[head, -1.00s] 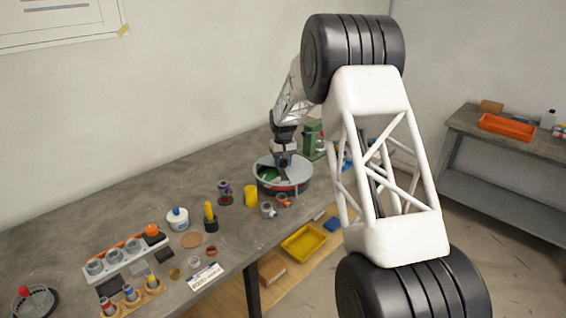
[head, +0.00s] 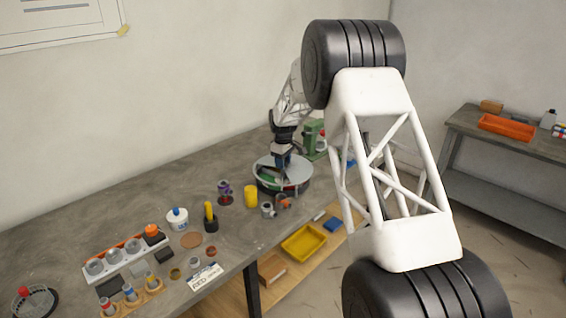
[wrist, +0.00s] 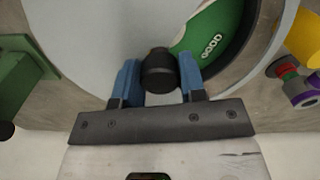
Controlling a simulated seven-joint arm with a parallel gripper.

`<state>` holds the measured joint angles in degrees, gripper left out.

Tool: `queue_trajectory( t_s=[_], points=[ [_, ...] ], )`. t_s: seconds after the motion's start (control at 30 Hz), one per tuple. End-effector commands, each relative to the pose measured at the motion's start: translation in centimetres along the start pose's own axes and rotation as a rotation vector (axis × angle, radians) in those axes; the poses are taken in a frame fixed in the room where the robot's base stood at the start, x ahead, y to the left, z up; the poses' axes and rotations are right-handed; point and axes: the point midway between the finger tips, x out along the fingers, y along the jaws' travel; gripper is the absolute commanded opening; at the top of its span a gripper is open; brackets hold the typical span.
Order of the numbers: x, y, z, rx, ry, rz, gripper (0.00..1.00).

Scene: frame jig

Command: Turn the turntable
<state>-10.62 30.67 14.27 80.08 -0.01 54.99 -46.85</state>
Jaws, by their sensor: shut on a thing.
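The turntable (head: 302,174) is a round grey disc on a dark base, on the far part of the bench. It also fills the upper wrist view (wrist: 85,35). A cut-out in its top shows a green patch (wrist: 212,38) with the lettering "GOOD". A black round knob (wrist: 158,72) stands on the disc. My gripper (head: 282,163) is over the turntable, and its blue fingers are shut on the knob, one on each side. The fingers hide the knob in the head view.
A green machine (head: 313,138) stands close behind the turntable. A yellow cylinder (head: 250,196) and small grey-and-orange parts (head: 268,210) stand in front of it. A black holder with a yellow-handled tool (head: 210,222) is further left. Bare bench lies to the left, behind these.

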Motion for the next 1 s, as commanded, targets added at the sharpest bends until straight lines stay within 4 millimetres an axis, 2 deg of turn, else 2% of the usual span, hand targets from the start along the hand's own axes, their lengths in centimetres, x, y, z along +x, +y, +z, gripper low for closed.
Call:
queue_trajectory(
  t_s=[1.0],
  points=[
    [-0.11,0.11,-0.07,-0.963,0.001,0.002,0.00]
  ],
)
